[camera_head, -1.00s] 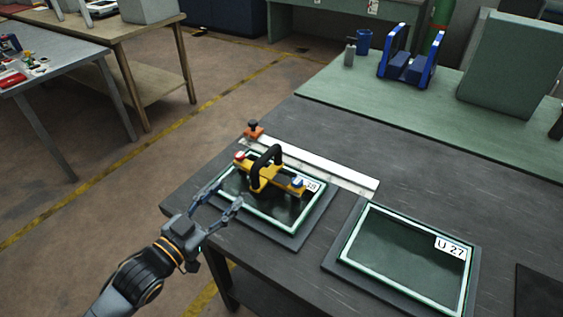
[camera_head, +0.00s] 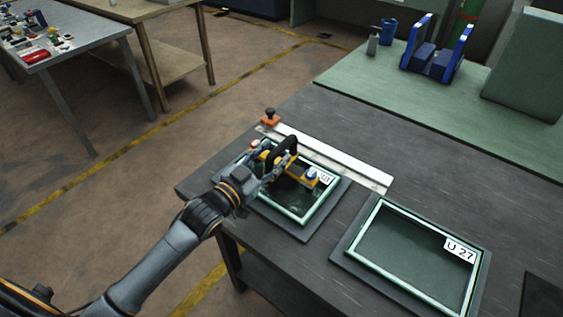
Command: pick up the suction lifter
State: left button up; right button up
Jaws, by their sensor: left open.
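The suction lifter (camera_head: 303,176) has a yellow body, a black arched handle and a blue knob at its right end. It rests on the left framed glass pane (camera_head: 301,215) on the dark table. My left gripper (camera_head: 270,160) is open at the lifter's left part, with its fingers near the black handle. The gripper and wrist hide the lifter's left end and part of the frame. I cannot tell whether the fingers touch the handle. My right gripper is not in view.
A second framed pane (camera_head: 410,255) labelled U 27 lies to the right. A blue rack (camera_head: 436,62) stands on the green surface farther back. The table's right-hand middle is clear.

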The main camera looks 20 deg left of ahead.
aim_at(281, 148)
pick_arm(q)
jog(key=x, duration=0.3)
jog(key=shift+w+d, duration=0.25)
jog(key=shift+w, duration=0.1)
jog(key=shift+s, duration=0.1)
jog(key=shift+c, duration=0.2)
jog(key=shift+a, duration=0.1)
grip_shut()
